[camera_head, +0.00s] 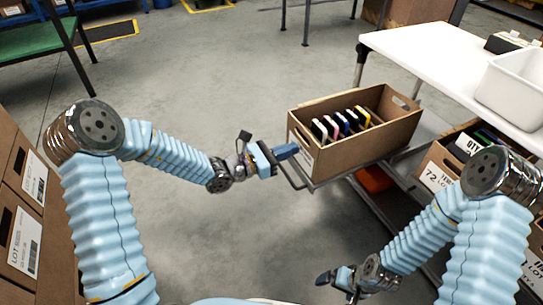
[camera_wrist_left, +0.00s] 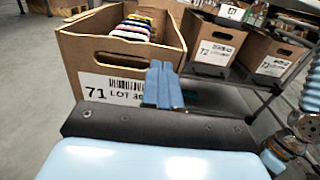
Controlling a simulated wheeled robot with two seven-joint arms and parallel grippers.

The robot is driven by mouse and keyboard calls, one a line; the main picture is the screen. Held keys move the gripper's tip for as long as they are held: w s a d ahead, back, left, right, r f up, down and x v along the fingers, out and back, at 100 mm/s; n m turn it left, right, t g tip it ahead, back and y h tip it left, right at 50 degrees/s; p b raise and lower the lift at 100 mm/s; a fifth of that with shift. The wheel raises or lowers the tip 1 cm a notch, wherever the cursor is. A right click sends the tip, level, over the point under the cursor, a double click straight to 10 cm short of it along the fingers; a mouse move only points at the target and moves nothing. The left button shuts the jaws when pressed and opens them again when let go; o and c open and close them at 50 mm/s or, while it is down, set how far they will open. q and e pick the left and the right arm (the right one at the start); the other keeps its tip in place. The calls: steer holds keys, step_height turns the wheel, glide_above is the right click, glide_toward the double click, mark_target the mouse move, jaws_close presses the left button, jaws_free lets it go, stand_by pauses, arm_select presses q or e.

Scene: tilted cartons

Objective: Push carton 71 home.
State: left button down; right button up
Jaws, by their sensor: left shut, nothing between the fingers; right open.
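Carton 71 (camera_head: 360,148) is an open brown cardboard box with several thin coloured items inside. It sits on a grey metal shelf. In the left wrist view its front face (camera_wrist_left: 88,58) shows a hand hole and a label reading 71. My left gripper (camera_head: 286,152) is shut and empty at the carton's label end. In the left wrist view its blue fingertips (camera_wrist_left: 162,84) overlap the right part of the label; I cannot tell whether they touch. My right gripper (camera_head: 326,278) is open and low at the front, away from carton 71.
Carton 72 (camera_head: 432,172) stands to the right, beside another carton in the left wrist view (camera_wrist_left: 274,60). A white table (camera_head: 425,45) with a white bin (camera_head: 512,85) is behind. An orange object (camera_head: 374,180) lies under the shelf. Stacked cartons (camera_head: 22,190) stand left. The middle floor is clear.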

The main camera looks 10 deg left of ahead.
mark_target(313, 141)
arm_select(q)
steer(key=shift+x, duration=2.4)
arm_select(e)
steer(key=shift+f, duration=0.1)
arm_select(q)
steer(key=shift+w+d, duration=0.1)
arm_select(e)
steer(key=shift+w+d, duration=0.1)
